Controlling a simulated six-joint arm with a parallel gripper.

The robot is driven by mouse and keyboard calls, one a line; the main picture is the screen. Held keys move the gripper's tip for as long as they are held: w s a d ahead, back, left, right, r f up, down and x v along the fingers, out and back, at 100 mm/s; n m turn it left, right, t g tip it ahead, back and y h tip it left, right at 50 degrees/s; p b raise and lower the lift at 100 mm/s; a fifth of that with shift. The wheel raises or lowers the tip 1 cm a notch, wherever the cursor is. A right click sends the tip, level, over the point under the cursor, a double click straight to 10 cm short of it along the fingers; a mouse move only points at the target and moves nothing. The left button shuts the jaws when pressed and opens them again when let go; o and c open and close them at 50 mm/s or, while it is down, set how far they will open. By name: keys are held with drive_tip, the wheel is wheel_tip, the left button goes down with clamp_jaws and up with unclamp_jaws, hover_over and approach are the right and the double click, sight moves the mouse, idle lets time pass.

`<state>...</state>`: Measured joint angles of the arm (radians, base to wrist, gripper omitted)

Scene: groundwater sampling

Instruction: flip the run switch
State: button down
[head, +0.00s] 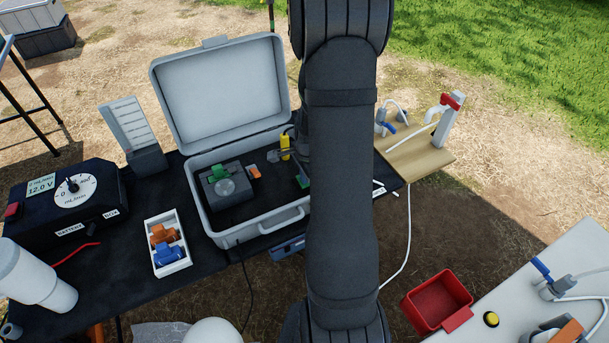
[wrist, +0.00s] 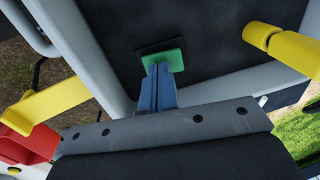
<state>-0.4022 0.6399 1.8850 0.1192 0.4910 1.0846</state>
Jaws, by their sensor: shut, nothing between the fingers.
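A green rectangular piece, which looks like the run switch (wrist: 168,60), sits on a dark panel inside the case in the wrist view. A small green part also shows in the head view (head: 302,181), in the open case beside my arm. My gripper (wrist: 156,70) has blue fingers, shut and empty. Their tips are at the near edge of the green piece and overlap it in the picture; I cannot tell if they touch. In the head view my arm hides most of the gripper. Which way the switch is set cannot be told.
The open grey case (head: 220,235) has its lid (head: 222,90) raised behind. Inside, a dark pump unit (head: 228,187) and a yellow cylinder (head: 285,146) stand close by. A black control box (head: 70,205) is at left, a white tray (head: 168,243) in front, a red bin (head: 437,300) at right.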

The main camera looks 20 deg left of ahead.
wheel_tip(320, 180, up, 14)
drive_tip(key=s+d, duration=0.2)
drive_tip(key=shift+f, duration=0.25)
drive_tip(key=shift+w+a+r+t, duration=0.15)
drive_tip(key=shift+w+a+t, duration=0.15)
drive_tip(key=shift+w+a, duration=0.25)
drive_tip(key=f, duration=0.4)
drive_tip(key=w+a+f, duration=0.1)
drive_tip(key=f, duration=0.4)
drive_tip(key=w+a+f, duration=0.1)
drive_tip(key=f, duration=0.3)
drive_tip(key=shift+f, duration=0.35)
drive_tip(key=shift+f, duration=0.1)
